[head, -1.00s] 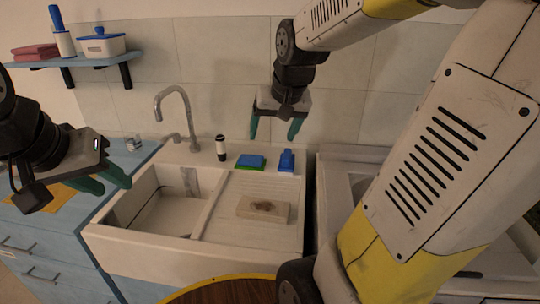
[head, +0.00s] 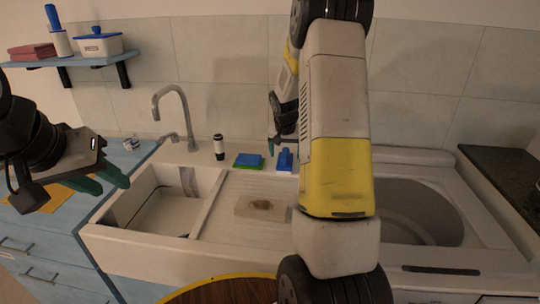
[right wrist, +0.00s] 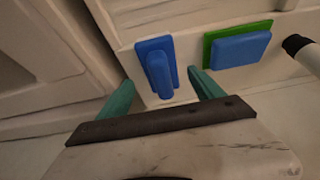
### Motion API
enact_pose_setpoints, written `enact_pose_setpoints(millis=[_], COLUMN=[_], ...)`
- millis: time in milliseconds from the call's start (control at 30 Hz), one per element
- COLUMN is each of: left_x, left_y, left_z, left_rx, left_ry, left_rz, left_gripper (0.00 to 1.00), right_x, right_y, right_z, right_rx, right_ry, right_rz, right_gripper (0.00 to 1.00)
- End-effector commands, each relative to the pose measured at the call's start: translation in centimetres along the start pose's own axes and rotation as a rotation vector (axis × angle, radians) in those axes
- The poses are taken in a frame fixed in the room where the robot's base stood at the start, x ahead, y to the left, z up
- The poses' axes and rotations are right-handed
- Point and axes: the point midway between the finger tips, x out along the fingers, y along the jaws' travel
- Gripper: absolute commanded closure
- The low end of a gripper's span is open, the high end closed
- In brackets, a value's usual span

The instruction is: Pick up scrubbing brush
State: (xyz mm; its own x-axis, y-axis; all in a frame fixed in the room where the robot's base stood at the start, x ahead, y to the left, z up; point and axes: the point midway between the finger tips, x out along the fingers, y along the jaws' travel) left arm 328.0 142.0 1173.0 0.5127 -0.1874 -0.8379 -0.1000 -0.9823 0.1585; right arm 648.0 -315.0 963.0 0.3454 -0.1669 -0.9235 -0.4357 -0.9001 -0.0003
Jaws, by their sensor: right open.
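The scrubbing brush (head: 286,160) is blue with a raised handle and stands on the back ledge of the sink, right of the sponge. In the right wrist view the brush (right wrist: 158,66) lies just beyond my right gripper (right wrist: 161,80), whose two green fingers are open on either side of its near end. The gripper holds nothing, and I cannot tell if it touches the brush. In the head view my right arm hides most of that gripper. My left gripper (head: 104,184) is open and empty at the left, above the blue counter.
A blue and green sponge (head: 249,161) lies left of the brush. A black and white bottle (head: 219,147) and the tap (head: 172,110) stand further left on the ledge. The tiled wall (head: 230,60) is close behind.

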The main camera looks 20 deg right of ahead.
Motion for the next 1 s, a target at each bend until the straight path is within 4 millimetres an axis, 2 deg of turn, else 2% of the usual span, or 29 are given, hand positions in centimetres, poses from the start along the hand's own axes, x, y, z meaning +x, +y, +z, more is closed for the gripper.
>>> enact_pose_setpoints(millis=[200, 300, 600, 900, 1000], left_x=[0.0, 0.0, 0.0, 0.0, 0.0], left_y=[0.0, 0.0, 0.0, 0.0, 0.0], left_z=[0.0, 0.0, 0.0, 0.0, 0.0], left_rx=[0.000, 0.000, 0.000, 0.000, 0.000], left_ry=[0.000, 0.000, 0.000, 0.000, 0.000], left_rz=[0.000, 0.000, 0.000, 0.000, 0.000], left_gripper=[0.64, 0.64, 0.64, 0.64, 0.64], right_x=[3.4, 4.4, 4.8, 4.8, 4.8], right_y=[-0.2, -0.2, -0.2, -0.2, -0.2], right_z=[-0.1, -0.1, -0.2, -0.2, -0.2], right_rx=[-0.002, 0.000, -0.001, -0.001, -0.001], right_ry=[-0.003, -0.003, 0.000, 0.000, 0.000], right_rz=[0.001, 0.001, 0.000, 0.000, 0.000], right_gripper=[0.24, 0.24, 0.26, 0.84, 1.00])
